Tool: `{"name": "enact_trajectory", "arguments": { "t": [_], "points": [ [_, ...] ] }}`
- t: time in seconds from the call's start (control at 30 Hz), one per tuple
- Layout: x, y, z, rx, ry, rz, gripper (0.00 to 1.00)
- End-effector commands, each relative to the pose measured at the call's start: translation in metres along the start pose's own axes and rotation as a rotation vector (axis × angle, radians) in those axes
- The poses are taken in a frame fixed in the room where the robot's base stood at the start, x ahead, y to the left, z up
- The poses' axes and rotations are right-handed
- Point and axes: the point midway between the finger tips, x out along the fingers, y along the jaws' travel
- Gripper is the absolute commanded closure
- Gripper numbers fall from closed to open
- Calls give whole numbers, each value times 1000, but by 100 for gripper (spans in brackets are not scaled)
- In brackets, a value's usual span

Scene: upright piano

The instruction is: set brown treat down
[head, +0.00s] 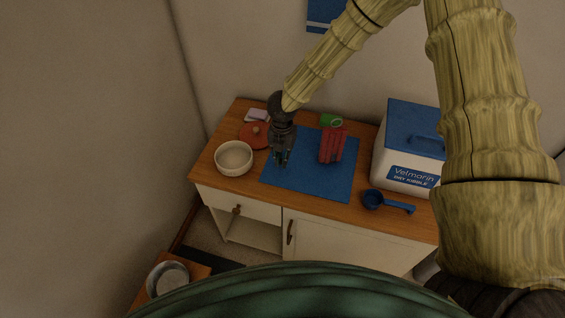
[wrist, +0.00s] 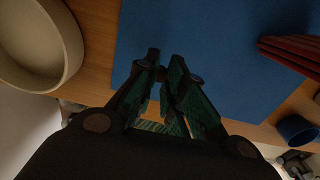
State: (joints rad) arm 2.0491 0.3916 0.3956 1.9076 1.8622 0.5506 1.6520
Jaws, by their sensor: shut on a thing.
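My gripper (head: 281,160) points down over the left part of the blue mat (head: 312,184) on the wooden cabinet top. In the wrist view my gripper (wrist: 165,66) has its fingertips close together, with the blue mat (wrist: 215,45) behind them. A small dark brownish thing (wrist: 166,76) shows between the fingertips. It seems to be the brown treat, but it is mostly hidden by the fingers and too dark to be sure. In the head view I cannot make it out. How far it is above the mat is hard to tell.
A cream bowl (head: 234,158) stands left of the mat, with a round reddish lid (head: 254,136) behind it. A red ridged object (head: 332,146) lies on the mat's right part. A green item (head: 330,120), kibble bin (head: 407,150) and blue scoop (head: 373,199) are nearby. The mat's front is clear.

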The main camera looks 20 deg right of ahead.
Motion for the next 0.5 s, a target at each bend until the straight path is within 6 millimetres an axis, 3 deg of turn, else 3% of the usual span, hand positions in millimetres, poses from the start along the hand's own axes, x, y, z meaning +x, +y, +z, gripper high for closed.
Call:
{"name": "enact_trajectory", "arguments": {
  "t": [0.23, 0.5],
  "points": [
    [30, -2, -3, -2, 3, -4, 96],
    [33, -1, -2, -2, 2, -3, 96]
  ]
}}
